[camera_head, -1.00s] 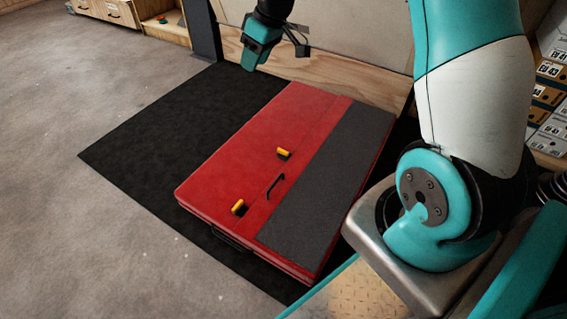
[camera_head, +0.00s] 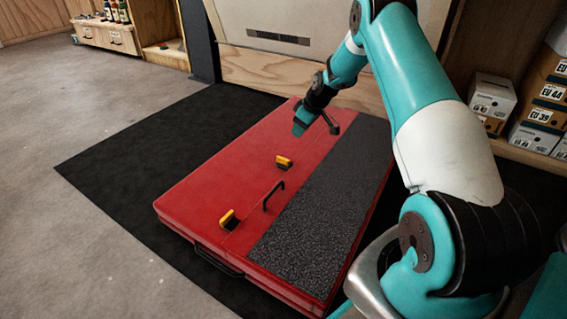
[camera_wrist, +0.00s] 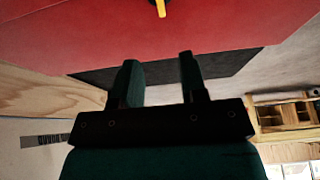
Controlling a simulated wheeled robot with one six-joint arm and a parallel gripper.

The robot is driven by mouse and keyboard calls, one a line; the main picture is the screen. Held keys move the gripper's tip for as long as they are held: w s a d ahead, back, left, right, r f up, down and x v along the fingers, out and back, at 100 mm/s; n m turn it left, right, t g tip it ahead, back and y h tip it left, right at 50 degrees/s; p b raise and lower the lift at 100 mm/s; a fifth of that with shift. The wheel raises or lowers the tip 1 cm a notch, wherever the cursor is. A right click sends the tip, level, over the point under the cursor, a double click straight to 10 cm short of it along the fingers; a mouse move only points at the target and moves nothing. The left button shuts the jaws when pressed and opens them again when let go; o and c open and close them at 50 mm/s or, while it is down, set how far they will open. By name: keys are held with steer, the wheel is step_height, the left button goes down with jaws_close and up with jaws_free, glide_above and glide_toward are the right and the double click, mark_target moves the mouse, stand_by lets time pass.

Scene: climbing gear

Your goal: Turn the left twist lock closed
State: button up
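A red pad (camera_head: 200,190) lies flat on a black mat, with two yellow twist locks on top. The left twist lock (camera_head: 228,220) sits near the pad's front edge; its yellow lever slants above a dark base. The other twist lock (camera_head: 284,162) is farther back and to the right. My gripper (camera_head: 299,129) is above the far part of the pad, behind both locks and touching neither. In the wrist view my gripper (camera_wrist: 159,62) has its two fingers apart with nothing between them. A yellow lever (camera_wrist: 160,8) shows at the top edge there; I cannot tell which lock it is.
A dark grey panel (camera_head: 325,215) covers the pad's right side. A black handle (camera_head: 272,196) stands between the locks, and another handle (camera_head: 215,260) is on the front side. Shoe boxes (camera_head: 540,110) are at the right. The black mat (camera_head: 130,170) is clear left of the pad.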

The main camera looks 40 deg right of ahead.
mark_target(283, 158)
steer(key=b+x, duration=1)
steer(key=x, duration=0.6)
steer(key=shift+f, duration=0.25)
jaws_close()
